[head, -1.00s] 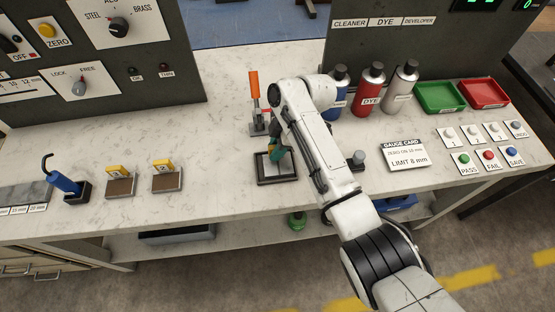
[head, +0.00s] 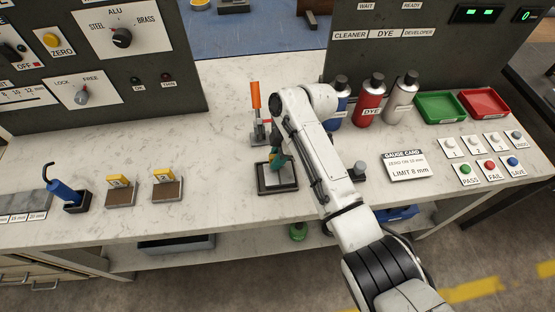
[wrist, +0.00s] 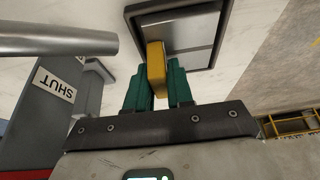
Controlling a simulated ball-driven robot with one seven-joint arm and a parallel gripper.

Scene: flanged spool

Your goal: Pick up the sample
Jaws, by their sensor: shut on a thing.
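In the wrist view my gripper (wrist: 158,88) has its green fingers closed on a yellow piece (wrist: 156,62). The piece sticks out past the fingertips, over the dark-rimmed plate (wrist: 214,50); I cannot tell whether it touches it. In the head view my gripper (head: 277,157) is small and points down at the same plate (head: 277,189) on the bench. My arm and fingers hide the piece there. No label marks the yellow piece as the sample.
An orange-handled lever (head: 255,96) stands just behind the plate, its post labelled SHUT (wrist: 55,85) close to my gripper. Dye bottle (head: 370,98) and other bottles stand right. Two small yellow-topped blocks (head: 165,186) sit left. Bench between is clear.

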